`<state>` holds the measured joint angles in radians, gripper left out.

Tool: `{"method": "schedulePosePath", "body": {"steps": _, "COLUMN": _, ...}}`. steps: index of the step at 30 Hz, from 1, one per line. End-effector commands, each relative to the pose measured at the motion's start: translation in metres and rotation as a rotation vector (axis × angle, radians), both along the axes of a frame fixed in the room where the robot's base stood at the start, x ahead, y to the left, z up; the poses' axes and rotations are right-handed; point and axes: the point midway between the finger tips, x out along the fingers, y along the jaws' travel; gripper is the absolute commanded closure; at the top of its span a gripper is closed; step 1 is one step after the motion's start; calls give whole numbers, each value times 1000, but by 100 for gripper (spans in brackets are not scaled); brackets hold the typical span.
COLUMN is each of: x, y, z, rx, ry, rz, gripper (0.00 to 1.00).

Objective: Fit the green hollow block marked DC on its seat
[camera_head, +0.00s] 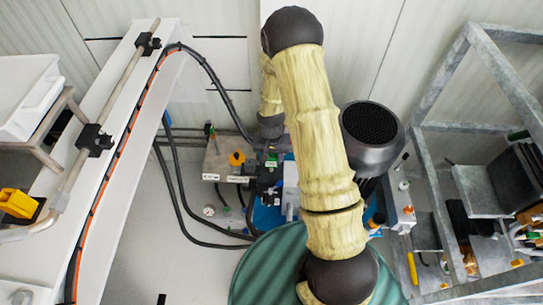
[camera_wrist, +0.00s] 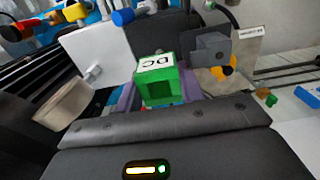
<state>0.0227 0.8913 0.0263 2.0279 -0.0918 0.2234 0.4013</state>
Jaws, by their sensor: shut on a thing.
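The green hollow block (camera_wrist: 157,66) is in the middle of the wrist view, with a white DC label on its upper face. An opening shows in the face toward the camera. My gripper (camera_wrist: 157,92) is shut on it, with a purple finger at each side of the block. A grey block-shaped part (camera_wrist: 210,48) is just to the right of the green block; I cannot tell whether they touch. The seat cannot be made out. In the head view my arm covers much of the middle, and the held block is not clearly seen there.
A labelled plate with an orange knob (camera_head: 236,158) stands left of my arm, and black hoses (camera_head: 177,190) loop beside it. A dark round motor (camera_head: 370,125) is close on the right. A grey metal frame (camera_head: 430,170) stands farther right. A white beam (camera_head: 125,130) runs along the left.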

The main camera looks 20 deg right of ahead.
Motion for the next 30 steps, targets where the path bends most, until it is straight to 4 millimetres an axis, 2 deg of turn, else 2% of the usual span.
{"method": "schedulePosePath", "body": {"steps": 30, "x": 0, "y": 0, "z": -34, "rx": 0, "ry": 0, "rz": -1, "gripper": 90}}
